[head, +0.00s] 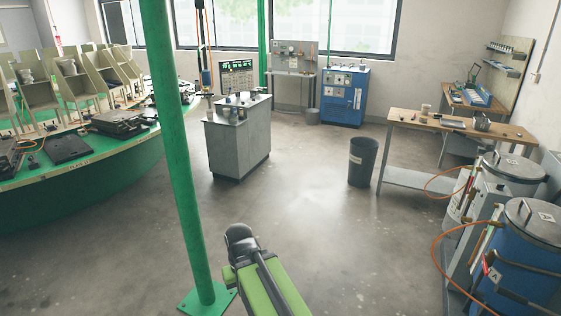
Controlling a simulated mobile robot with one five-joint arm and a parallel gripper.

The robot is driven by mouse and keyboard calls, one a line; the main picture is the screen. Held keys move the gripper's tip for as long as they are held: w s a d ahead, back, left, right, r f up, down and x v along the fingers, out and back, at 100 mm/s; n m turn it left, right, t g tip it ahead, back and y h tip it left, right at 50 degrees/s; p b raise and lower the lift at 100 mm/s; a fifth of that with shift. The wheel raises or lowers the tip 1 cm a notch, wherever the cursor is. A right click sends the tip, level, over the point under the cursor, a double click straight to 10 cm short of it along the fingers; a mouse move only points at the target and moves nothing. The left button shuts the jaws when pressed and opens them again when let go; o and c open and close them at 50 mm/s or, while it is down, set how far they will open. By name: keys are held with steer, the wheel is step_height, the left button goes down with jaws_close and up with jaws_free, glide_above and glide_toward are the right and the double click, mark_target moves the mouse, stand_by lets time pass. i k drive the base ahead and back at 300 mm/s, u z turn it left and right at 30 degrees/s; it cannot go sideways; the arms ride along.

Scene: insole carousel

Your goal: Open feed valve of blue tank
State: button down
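The blue tank (520,268) stands at the lower right, with a round metal lid (537,212) on top. An orange hose (450,228) joins a small fitting (495,224) near its top left and loops down to the left. A small pale and red part (493,271) sits on the tank's left side, by a dark band. I cannot tell which of these is the feed valve, or how it is set. My green and black arm shows at the bottom centre, well left of the tank. My gripper cannot be made out.
A second tank (513,166) with a metal lid stands behind the blue one. A wooden-topped bench (415,122) and grey bin (362,162) are beyond. A green post (172,150) stands close on the left, near a green carousel (75,200). The middle floor is clear.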

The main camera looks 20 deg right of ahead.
mark_target(484, 257)
steer(key=z, duration=0.5)
steer(key=i, duration=0.7)
steer(key=z, duration=2)
steer(key=k, duration=0.55)
steer(key=u, duration=0.25)
steer(key=i, duration=1.05)
steer(key=u, duration=0.75)
